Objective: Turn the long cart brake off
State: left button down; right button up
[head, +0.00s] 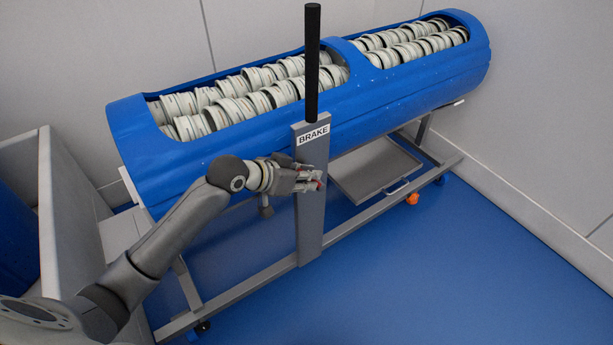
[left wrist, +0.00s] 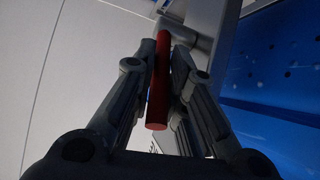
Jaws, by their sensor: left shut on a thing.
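The long cart carries a blue tub (head: 400,98) on a grey frame. A grey post with a BRAKE label (head: 313,135) stands at its near side, topped by a black upright bar (head: 312,60). My left gripper (head: 314,181) is at the post, just below the label. It is shut on a red brake handle (left wrist: 159,85), which shows between the fingers in the left wrist view. In the head view the fingers hide most of the handle. My right gripper is in neither view.
Several white ring-shaped parts (head: 260,100) fill the tub's two openings. A grey shelf (head: 375,170) and lower rails (head: 400,195) lie under the tub. A grey bin (head: 75,215) is at left. Walls stand behind and right. Blue floor (head: 470,270) is clear at front right.

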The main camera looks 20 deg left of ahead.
pick_arm(q)
jog(key=shift+r, duration=0.15)
jog(key=c, duration=1.7)
grip_release()
jog(key=v, duration=1.2)
jog(key=shift+a, duration=0.1)
jog(key=shift+c, duration=0.6)
